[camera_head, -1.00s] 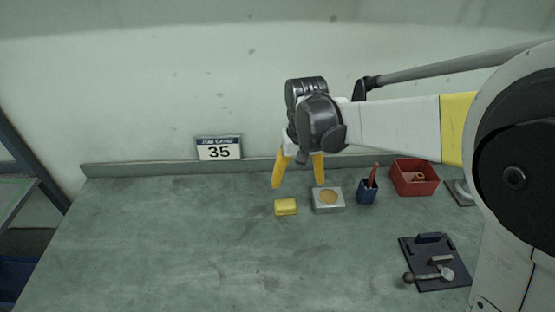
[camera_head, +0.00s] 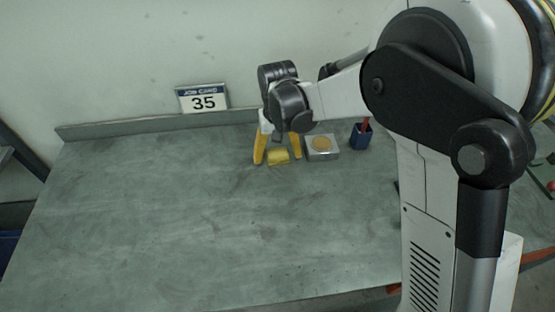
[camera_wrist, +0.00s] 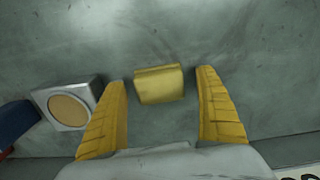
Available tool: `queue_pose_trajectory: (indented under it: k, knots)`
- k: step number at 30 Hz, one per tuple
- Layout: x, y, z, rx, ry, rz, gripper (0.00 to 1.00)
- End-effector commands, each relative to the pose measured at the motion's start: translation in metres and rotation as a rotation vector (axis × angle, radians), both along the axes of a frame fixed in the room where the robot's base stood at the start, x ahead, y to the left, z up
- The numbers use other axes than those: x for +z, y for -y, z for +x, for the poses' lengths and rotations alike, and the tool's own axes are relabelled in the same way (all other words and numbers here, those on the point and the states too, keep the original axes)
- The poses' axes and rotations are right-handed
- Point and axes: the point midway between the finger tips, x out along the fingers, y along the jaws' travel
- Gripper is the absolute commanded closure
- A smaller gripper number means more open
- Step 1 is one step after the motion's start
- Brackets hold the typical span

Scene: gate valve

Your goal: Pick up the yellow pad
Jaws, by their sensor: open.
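The yellow pad (camera_head: 278,157) is a small block lying on the grey table. In the wrist view the pad (camera_wrist: 159,85) lies between the tips of my two yellow fingers, with a clear gap on each side. My gripper (camera_head: 277,161) is open and empty, pointing down over the pad. In the wrist view my gripper (camera_wrist: 163,80) shows both fingers spread wide. I cannot tell exactly how high the fingertips are above the table.
A grey box with a round tan top (camera_head: 321,147) stands close to the right of the pad. A blue cup (camera_head: 360,138) with a red item is beyond it. A sign reading 35 (camera_head: 203,99) stands at the back. The table's left and front are clear.

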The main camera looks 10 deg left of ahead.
Motion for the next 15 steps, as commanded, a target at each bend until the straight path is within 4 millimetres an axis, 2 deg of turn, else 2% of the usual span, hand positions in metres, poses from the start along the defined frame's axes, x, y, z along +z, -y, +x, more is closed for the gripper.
queue_pose_trajectory:
  k: [6,7,12,15]
  knots:
    - [-0.0022,0.0003,0.0001,0.0,0.0,0.0,0.17]
    - [-0.0021,0.0003,0.0001,0.0,0.0,0.0,0.19]
    - [-0.002,0.0003,0.0001,0.0,0.0,0.0,0.7]
    - [-0.0021,0.0003,0.0001,0.0,0.0,0.0,0.7]
